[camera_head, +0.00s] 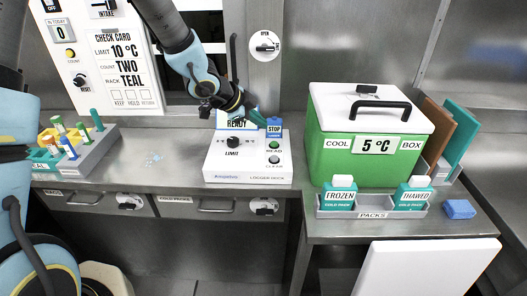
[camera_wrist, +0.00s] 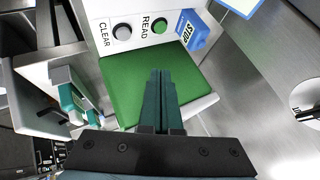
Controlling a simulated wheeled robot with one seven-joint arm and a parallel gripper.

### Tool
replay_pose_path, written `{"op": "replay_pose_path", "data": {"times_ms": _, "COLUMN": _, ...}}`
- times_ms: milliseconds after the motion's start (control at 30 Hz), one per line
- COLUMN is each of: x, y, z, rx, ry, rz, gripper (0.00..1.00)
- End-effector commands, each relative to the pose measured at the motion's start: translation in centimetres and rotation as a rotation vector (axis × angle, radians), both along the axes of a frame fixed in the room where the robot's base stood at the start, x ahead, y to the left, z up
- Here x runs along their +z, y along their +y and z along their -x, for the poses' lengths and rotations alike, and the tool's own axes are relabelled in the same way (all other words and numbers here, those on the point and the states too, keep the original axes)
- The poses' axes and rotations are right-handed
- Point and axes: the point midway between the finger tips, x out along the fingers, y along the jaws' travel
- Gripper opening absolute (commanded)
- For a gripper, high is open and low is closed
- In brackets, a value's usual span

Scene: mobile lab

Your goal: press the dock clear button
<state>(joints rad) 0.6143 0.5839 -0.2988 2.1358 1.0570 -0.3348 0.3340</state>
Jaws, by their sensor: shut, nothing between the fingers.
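The white logger dock (camera_head: 248,178) stands on the steel counter. Its grey clear button (camera_head: 274,160) is at the front right of the top, in front of the green read button (camera_head: 274,145). In the wrist view the clear button (camera_wrist: 122,32) and the read button (camera_wrist: 159,25) are at the top, both uncovered. My gripper (camera_head: 262,123) is shut and empty above the back right of the dock, near the blue stop tag (camera_head: 274,129). Its teal fingertips (camera_wrist: 158,72) appear below the buttons in the wrist view, apart from them.
A green cool box (camera_head: 335,160) with a white lid stands right of the dock. A tray of cold packs (camera_head: 372,212) lies before it. A rack with coloured tubes (camera_head: 90,150) is at the left. Counter between rack and dock is mostly clear.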

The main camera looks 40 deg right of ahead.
Motion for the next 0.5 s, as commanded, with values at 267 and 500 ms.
{"op": "replay_pose_path", "data": {"times_ms": 267, "x": 0.2, "y": -2.8, "z": 3.1, "rx": -0.144, "ry": -0.012, "rz": 0.046, "gripper": 0.00}}
{"op": "replay_pose_path", "data": {"times_ms": 500, "x": 0.2, "y": -2.8, "z": 3.1, "rx": -0.143, "ry": -0.013, "rz": 0.045, "gripper": 0.00}}
